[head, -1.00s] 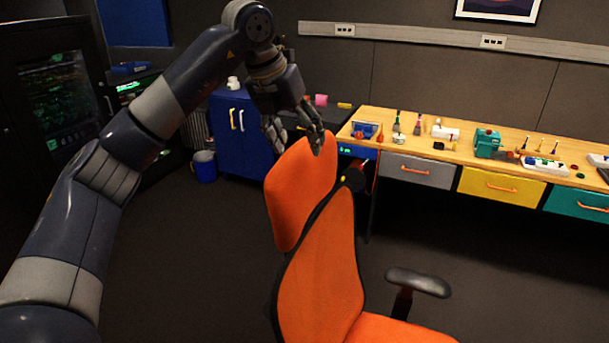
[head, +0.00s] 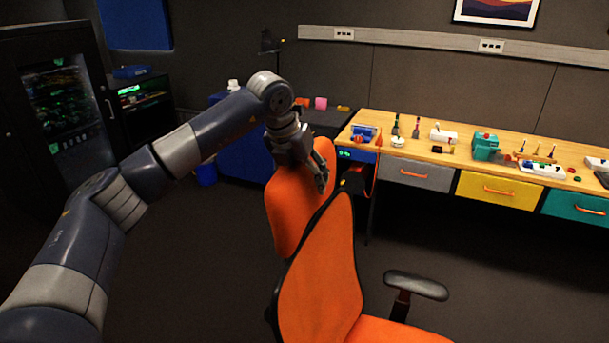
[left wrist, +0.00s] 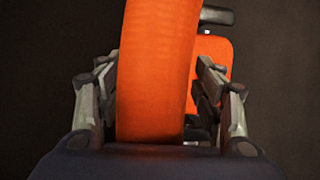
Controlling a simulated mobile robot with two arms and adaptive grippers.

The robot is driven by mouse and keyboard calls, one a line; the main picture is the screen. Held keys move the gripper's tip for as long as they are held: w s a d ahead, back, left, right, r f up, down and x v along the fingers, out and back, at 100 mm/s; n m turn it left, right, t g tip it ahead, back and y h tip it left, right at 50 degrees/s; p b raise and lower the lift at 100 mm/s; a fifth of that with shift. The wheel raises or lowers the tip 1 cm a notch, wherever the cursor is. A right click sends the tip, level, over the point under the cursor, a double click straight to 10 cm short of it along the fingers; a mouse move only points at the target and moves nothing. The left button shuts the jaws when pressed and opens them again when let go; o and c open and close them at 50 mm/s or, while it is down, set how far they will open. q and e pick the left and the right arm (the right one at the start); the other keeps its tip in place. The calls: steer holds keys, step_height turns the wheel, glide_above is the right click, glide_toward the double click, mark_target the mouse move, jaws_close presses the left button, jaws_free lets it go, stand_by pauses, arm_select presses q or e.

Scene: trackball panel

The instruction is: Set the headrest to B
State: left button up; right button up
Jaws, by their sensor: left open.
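The orange headrest (head: 288,220) stands above the orange backrest (head: 322,262) of the chair. My left gripper (head: 304,168) has come down over the headrest's top edge, with one finger in front of it and the other hidden behind it. In the left wrist view the headrest (left wrist: 155,75) runs between the two spread fingers of the left gripper (left wrist: 158,85), with a gap visible on the right side. The left finger is close to its edge, and I cannot tell if it touches. No letter B or other setting mark is readable. My right gripper is not in view.
A workbench (head: 450,152) with coloured drawers and several small objects stands behind the chair on the right. The chair's armrest (head: 416,285) sticks out to the right. A blue cabinet (head: 240,160) is behind my arm. The floor at left is clear.

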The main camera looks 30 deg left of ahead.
mark_target(303, 166)
arm_select(q)
steer(key=shift+f, duration=0.1)
steer(key=shift+c, duration=0.6)
jaws_close()
steer(key=r, duration=0.1)
steer(key=r+p, duration=0.1)
steer(key=r, duration=0.1)
steer(key=shift+w+a+r, duration=0.15)
steer(key=shift+a, duration=0.05)
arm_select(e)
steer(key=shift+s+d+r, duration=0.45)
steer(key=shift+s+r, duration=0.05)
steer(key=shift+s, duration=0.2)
arm_select(q)
steer(key=shift+c, duration=0.2)
jaws_free()
steer(key=shift+o, duration=0.8)
steer(key=v, duration=1.2)
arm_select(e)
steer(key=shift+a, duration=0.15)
